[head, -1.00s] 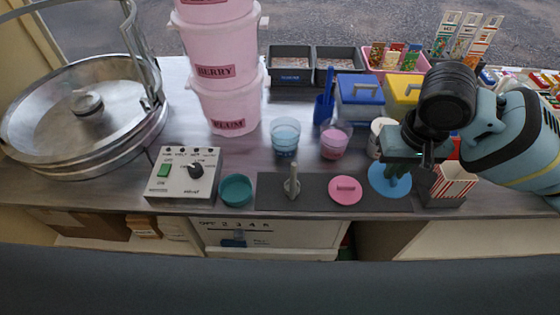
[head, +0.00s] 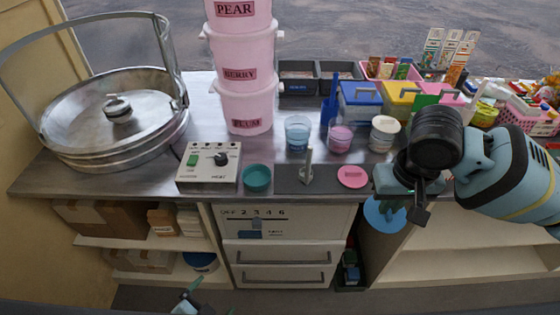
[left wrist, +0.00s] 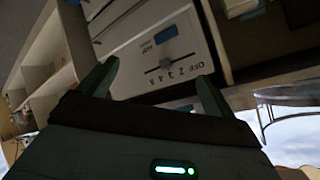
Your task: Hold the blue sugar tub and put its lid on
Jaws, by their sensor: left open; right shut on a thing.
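The blue sugar tub (head: 297,133), a clear cup with blue contents, stands open on the counter in the head view, left of a similar pink tub (head: 340,137). My right gripper (head: 393,208) is shut on the blue lid (head: 374,211), a flat disc held in front of the counter's front edge, right of the mat. The gripper partly hides the lid. My left gripper (head: 188,297) shows only at the bottom edge, low in front of the cabinet, far from the tub. In the left wrist view its fingers (left wrist: 155,88) are apart and empty.
A pink lid (head: 352,177) and a grey upright post (head: 307,165) are on the dark mat. A teal bowl (head: 257,178) and control box (head: 208,166) stand left of it. A cream tub (head: 384,134) and pink bucket stack (head: 246,105) stand near the blue tub.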

